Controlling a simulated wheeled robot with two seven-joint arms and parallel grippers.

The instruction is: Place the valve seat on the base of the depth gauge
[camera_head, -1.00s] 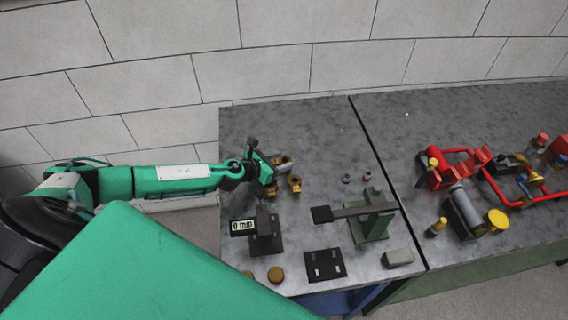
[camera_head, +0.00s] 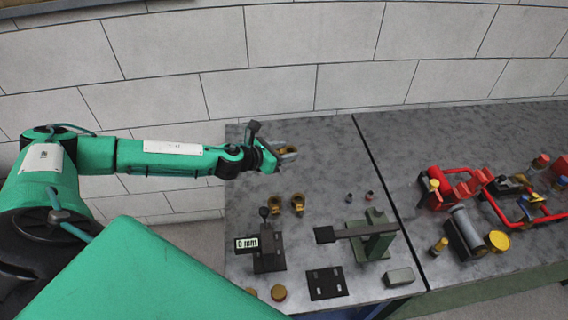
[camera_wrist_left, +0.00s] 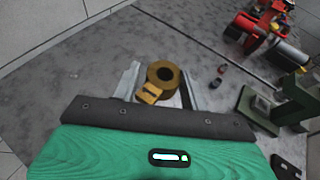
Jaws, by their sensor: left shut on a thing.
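My left gripper (camera_head: 284,155) is shut on a brass ring-shaped piece with a side tab, which I take as the valve seat (camera_head: 289,150). It is held above the back left of the table. In the left wrist view the valve seat (camera_wrist_left: 161,76) sits between the two fingers of the gripper (camera_wrist_left: 158,88), its round hole facing the camera. The depth gauge (camera_head: 259,242), with a small display and a dark flat base (camera_head: 270,263), stands nearer the front left. The gripper is behind it, apart from it. My right gripper is not in view.
Two similar brass pieces (camera_head: 298,204) stand behind the gauge. A green stand with a dark arm (camera_head: 372,236), a black plate (camera_head: 327,284), a grey block (camera_head: 399,277) and brass discs (camera_head: 279,292) lie around it. Red pump parts (camera_head: 459,188) are on the right table.

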